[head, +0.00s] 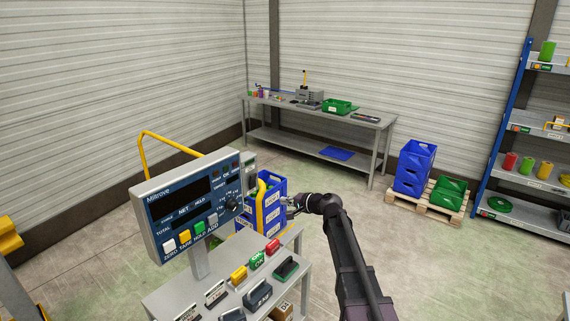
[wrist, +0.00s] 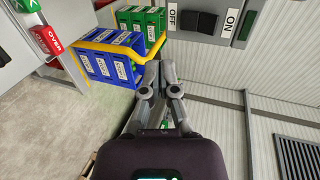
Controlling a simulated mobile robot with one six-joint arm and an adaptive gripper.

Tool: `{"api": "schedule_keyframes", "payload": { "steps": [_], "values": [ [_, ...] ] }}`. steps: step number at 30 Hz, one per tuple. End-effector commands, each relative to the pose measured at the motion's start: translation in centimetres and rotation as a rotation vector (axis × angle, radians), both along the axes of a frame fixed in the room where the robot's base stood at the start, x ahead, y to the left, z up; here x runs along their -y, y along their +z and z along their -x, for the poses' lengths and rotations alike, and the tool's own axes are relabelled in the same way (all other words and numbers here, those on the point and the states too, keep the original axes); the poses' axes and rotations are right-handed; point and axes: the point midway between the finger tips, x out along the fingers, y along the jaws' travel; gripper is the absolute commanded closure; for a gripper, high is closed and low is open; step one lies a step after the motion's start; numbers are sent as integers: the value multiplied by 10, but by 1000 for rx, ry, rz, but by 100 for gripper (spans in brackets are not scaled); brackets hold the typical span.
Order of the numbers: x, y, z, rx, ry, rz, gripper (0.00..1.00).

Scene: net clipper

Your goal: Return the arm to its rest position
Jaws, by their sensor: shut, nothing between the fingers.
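My arm (head: 345,255) reaches forward in the head view, right of the weighing indicator. A panel with an ON/OFF rocker switch (wrist: 204,22) is beyond the fingertips at the top. The fingertips look apart from it, though the exact gap is hard to tell.
The indicator (head: 185,205) stands over a small table (head: 160,302) with several blocks. A yellow rail (head: 260,205) and blue crates (head: 272,188) are close to my gripper. A workbench (head: 380,122), pallet (head: 455,205) and shelf (head: 510,95) stand farther away. Open floor lies right of my arm.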

Motion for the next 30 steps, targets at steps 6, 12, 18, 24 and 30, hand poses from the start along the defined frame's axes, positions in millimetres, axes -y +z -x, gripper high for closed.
{"api": "schedule_keyframes", "payload": {
  "steps": [6, 12, 18, 24, 30],
  "values": [
    [9, -40, 46, -10, 79, 167, 100],
    [33, -96, 113, -53, 203, 426, 100],
    [70, -149, 184, -134, 330, 695, 100],
    [116, -189, 256, -250, 442, 946, 100],
    [155, -209, 308, -363, 518, 1124, 100]
  ]
}}
